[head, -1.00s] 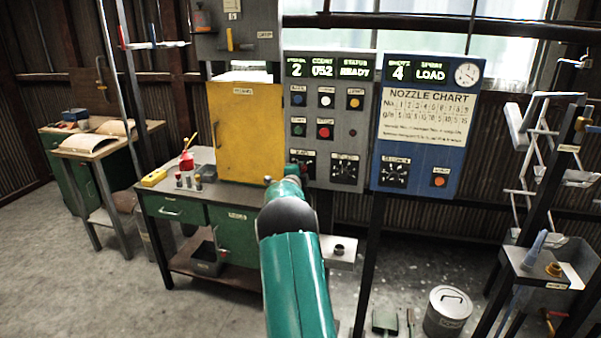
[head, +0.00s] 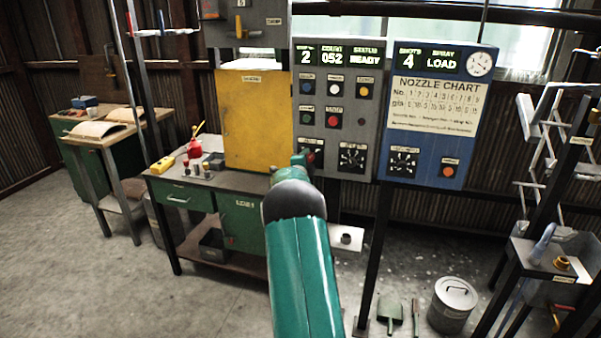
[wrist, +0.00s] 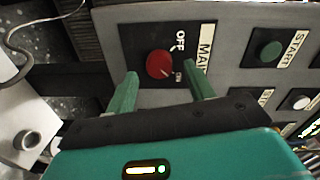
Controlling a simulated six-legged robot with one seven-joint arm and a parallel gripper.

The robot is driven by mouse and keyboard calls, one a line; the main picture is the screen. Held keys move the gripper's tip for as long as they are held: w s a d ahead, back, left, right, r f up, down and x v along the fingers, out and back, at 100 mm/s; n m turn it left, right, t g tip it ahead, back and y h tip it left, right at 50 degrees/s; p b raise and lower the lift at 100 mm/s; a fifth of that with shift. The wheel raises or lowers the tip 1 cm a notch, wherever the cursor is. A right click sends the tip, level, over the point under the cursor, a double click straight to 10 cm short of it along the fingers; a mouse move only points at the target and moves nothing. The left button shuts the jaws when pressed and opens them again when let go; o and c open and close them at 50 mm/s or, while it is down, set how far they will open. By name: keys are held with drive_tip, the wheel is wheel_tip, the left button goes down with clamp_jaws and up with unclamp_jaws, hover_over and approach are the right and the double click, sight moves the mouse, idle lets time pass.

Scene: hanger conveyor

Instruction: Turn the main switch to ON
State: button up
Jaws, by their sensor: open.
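The main switch is a red round knob (wrist: 159,64) on a black plate, with OFF and ON labels beside it in the wrist view. A pale mark shows at the knob's lower right, near the ON label; I cannot tell its setting surely. The switch sits at the lower left of the grey control panel (head: 345,105), mostly hidden by my gripper in the head view. My gripper (wrist: 163,82) is open and empty, its green fingers on either side of the knob in the picture; I see no contact. In the head view, my gripper (head: 303,158) is at the panel's lower left.
A green START button (wrist: 269,51) is right of the switch. A yellow cabinet (head: 250,120) stands on the bench just left of the panel. A blue nozzle chart panel (head: 432,150) is to the right. A lidded can (head: 452,310) stands on the floor.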

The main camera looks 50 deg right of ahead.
drive_tip(key=v, duration=1.2)
